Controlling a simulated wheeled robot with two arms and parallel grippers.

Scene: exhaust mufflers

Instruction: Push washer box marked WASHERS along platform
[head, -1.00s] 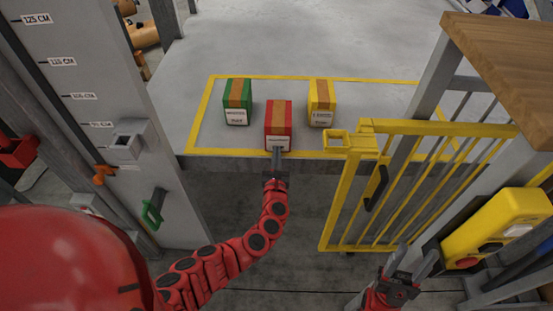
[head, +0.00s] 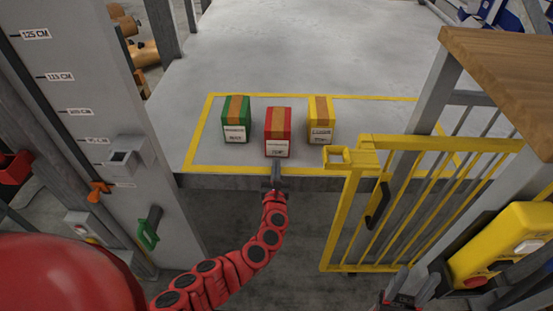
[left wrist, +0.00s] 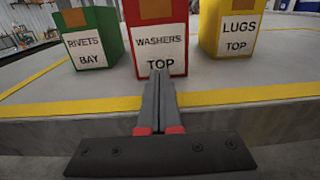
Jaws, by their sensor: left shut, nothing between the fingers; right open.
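The red box marked WASHERS (head: 277,146) stands upright on the platform, a little nearer the front edge than its neighbours. In the left wrist view its label (left wrist: 159,48) faces me. My left gripper (head: 276,166) is shut and empty, reaching over the platform's front edge. Its fingertips (left wrist: 159,72) are at the lower front face of the red box; I cannot tell whether they touch. My right gripper (head: 413,287) is open at the bottom edge of the head view, partly cut off and away from the boxes.
A green RIVETS box (head: 236,120) stands left of the red box, a yellow LUGS box (head: 320,122) right. Yellow lines mark the platform (head: 300,60), which is clear behind the boxes. A yellow gate (head: 400,200) stands at right, a grey post (head: 85,110) at left.

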